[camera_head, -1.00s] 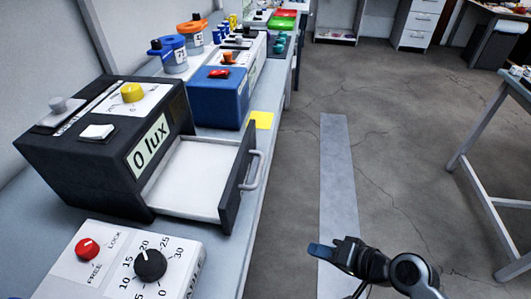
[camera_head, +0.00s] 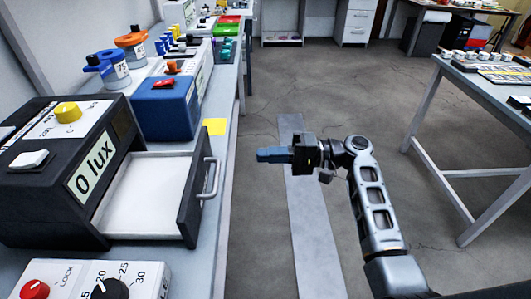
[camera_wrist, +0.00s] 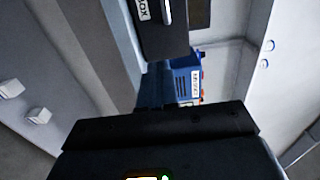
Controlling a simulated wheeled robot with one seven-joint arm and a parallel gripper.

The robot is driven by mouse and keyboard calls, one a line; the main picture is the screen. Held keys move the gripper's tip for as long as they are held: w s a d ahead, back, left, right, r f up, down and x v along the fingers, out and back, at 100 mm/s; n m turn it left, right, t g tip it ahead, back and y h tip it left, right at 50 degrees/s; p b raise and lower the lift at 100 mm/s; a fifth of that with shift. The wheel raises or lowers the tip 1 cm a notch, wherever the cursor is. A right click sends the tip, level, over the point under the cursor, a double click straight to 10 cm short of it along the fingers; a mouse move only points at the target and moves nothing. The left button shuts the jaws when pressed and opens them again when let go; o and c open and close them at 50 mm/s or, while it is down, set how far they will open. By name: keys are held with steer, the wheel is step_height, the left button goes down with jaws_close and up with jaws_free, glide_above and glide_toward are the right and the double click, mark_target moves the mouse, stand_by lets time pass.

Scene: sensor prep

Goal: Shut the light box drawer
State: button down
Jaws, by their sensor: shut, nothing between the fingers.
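The light box (camera_head: 60,165) is a black case marked "0 lux" on the bench at the left of the head view. Its drawer (camera_head: 150,195) is pulled open to the right, with a white, empty inside, a black front (camera_head: 194,192) and a grey bar handle (camera_head: 211,178). My gripper (camera_head: 262,155) is shut and empty, to the right of the drawer front and apart from it, over the floor and pointing left. In the wrist view the blue fingers (camera_wrist: 155,90) show above the dark gripper body, and the black drawer front (camera_wrist: 155,30) is ahead with its handle.
A grey control box (camera_head: 90,283) with a red knob and a black dial stands in front of the light box. A blue box (camera_head: 165,108) and a yellow note (camera_head: 215,127) are behind it. The floor between this bench and the right table (camera_head: 480,90) is clear.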

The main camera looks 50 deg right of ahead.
mark_target(208, 156)
steer(key=p+x, duration=0.2)
steer(key=x, duration=0.9)
steer(key=shift+b+x, duration=0.55)
steer(key=shift+x, duration=1.45)
